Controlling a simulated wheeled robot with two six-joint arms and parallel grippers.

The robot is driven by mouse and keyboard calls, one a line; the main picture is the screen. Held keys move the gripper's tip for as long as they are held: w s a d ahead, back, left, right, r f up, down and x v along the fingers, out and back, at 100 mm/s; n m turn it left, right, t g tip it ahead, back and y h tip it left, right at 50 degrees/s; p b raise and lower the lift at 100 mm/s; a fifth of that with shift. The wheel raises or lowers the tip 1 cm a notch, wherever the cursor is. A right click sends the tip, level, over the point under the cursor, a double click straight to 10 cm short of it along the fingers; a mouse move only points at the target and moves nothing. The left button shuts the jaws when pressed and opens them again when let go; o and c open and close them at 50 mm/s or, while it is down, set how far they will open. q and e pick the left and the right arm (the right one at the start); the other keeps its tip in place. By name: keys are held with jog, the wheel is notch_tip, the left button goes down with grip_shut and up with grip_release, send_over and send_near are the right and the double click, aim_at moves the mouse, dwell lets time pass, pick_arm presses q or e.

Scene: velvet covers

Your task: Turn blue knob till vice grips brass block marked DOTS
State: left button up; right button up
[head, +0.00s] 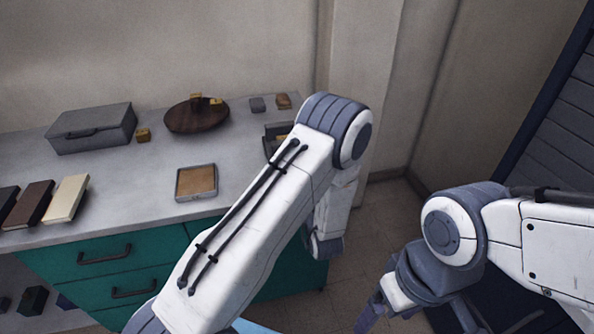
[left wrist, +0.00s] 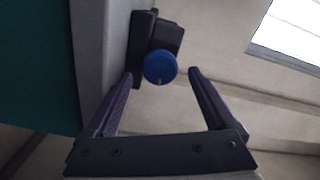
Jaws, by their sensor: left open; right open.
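The blue knob (left wrist: 160,67) sticks out from the dark vice (left wrist: 158,36) at the counter's edge in the left wrist view. My left gripper (left wrist: 161,77) is open, with one finger on either side of the knob and visible gaps between. In the head view the vice (head: 271,141) is partly hidden behind my left arm, and the knob is hidden. A yellowish piece shows at the vice, mostly covered. Brass blocks lie on the counter (head: 143,135) and on a round dark wooden tray (head: 190,121). No marking is readable. My right gripper (head: 420,318) is open and empty, low at right.
A grey case (head: 91,128), a small framed tray (head: 196,182) and several books (head: 65,199) lie on the grey counter (head: 130,190). Small grey and brown blocks sit behind the vice. Green drawers (head: 105,272) are below. Open floor lies right of the counter.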

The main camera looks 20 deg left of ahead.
pick_arm(q)
jog(key=v, duration=0.8)
jog(key=shift+b, duration=0.3)
jog(key=shift+d, duration=0.1)
